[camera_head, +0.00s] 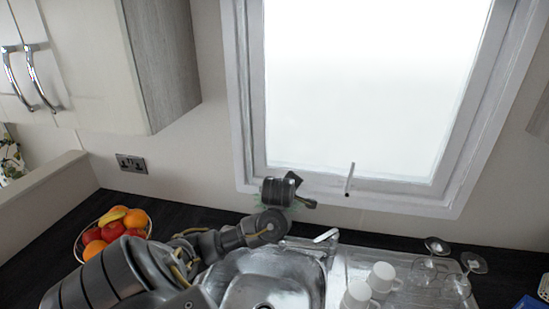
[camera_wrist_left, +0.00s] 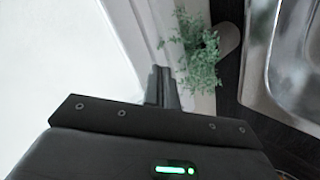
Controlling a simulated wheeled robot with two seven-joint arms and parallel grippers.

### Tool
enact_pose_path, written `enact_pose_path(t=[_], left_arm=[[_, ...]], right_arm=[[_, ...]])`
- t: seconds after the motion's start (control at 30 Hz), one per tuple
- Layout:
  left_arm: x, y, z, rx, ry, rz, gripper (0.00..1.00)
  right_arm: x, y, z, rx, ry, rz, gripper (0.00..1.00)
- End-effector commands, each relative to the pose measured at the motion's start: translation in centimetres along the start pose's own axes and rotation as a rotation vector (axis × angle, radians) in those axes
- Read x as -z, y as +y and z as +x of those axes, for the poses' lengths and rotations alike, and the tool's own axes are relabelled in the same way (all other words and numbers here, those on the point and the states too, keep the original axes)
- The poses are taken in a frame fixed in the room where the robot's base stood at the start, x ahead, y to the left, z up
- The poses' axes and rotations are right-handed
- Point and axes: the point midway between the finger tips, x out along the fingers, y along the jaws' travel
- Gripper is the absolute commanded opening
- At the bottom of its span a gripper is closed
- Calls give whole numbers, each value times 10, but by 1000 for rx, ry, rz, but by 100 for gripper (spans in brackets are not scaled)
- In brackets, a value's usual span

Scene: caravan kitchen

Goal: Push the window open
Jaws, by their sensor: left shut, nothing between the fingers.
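The window (camera_head: 365,85) is a bright frosted pane in a white-grey frame above the counter. It looks flush in its frame. A thin metal handle (camera_head: 349,178) stands up, slightly tilted, at the bottom of the frame. My left gripper (camera_head: 308,203) is in front of the lower left of the frame, to the left of the handle. In the left wrist view the fingers (camera_wrist_left: 163,86) are shut and empty, beside the white frame, with the pane (camera_wrist_left: 55,55) at left. I cannot tell whether they touch the frame. My right gripper is not in view.
A small green plant (camera_wrist_left: 195,55) is close beyond my fingers. The metal sink (camera_head: 262,278) lies below my arm. White mugs (camera_head: 382,276) and upturned glasses (camera_head: 455,285) stand on the drainer at right. A fruit bowl (camera_head: 84,243) is at left, under a wall cupboard (camera_head: 90,60).

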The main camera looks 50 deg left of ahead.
Motion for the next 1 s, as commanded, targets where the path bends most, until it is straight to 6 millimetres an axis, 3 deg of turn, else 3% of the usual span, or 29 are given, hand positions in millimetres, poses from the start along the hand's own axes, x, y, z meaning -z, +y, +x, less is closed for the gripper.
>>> enact_pose_path(t=[0.03,0.1,0.23,0.53,0.73,1.0], left_arm=[[23,-3,-6,35,6,-135,0],[43,-8,-13,74,1,-301,0],[60,-12,-21,111,-13,-484,0],[63,-14,-18,121,-20,-541,0],[60,-18,6,124,-20,-544,0],[60,-16,23,117,-24,-545,0]], right_arm=[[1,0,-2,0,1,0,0],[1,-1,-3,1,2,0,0],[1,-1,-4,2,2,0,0],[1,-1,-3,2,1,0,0],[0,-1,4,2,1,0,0],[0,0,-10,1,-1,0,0]])
